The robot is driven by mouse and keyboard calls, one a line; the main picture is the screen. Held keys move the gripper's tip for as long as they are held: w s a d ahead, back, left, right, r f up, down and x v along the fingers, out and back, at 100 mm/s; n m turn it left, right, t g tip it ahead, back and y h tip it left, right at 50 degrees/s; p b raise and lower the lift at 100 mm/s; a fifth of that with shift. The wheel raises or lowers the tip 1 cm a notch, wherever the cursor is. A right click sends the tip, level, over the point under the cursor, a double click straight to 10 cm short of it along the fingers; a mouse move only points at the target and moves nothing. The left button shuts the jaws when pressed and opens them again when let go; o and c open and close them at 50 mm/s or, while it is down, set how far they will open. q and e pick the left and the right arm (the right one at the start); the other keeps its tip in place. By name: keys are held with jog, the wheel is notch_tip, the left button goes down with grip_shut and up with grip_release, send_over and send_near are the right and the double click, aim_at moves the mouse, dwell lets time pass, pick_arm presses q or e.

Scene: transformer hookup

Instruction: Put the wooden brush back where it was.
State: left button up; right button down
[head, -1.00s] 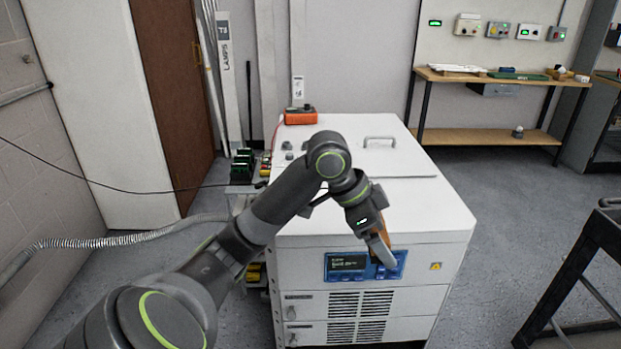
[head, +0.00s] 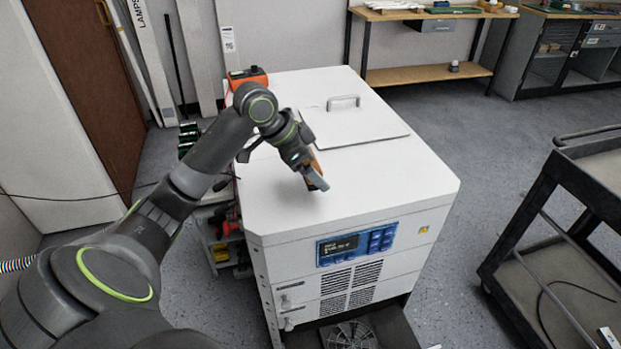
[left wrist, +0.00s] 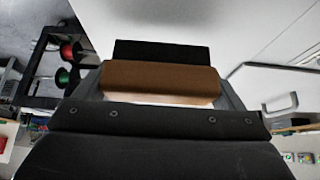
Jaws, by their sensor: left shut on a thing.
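My left gripper (head: 316,184) is shut on the wooden brush (head: 313,162), whose orange-brown body shows between the fingers in the head view. The brush also fills the middle of the left wrist view (left wrist: 160,77) as a brown block with a black part beyond it. In the head view the gripper and brush appear over the white top of the cabinet (head: 390,178); I cannot tell how high above it they are. My right gripper is not in view.
A raised lid with a handle (head: 343,102) and an orange device (head: 247,77) are on the cabinet's rear top. A dark cart (head: 560,250) stands at the right. A wooden bench (head: 430,72) is at the back. Floor is free between cabinet and cart.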

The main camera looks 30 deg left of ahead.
pick_arm(q)
jog(key=shift+f, duration=1.9)
jog(key=shift+f, duration=0.15)
jog(key=o, duration=0.6)
jog(key=v, duration=1.2)
jog(key=shift+p, duration=0.45)
jog(key=shift+s+a, duration=0.1)
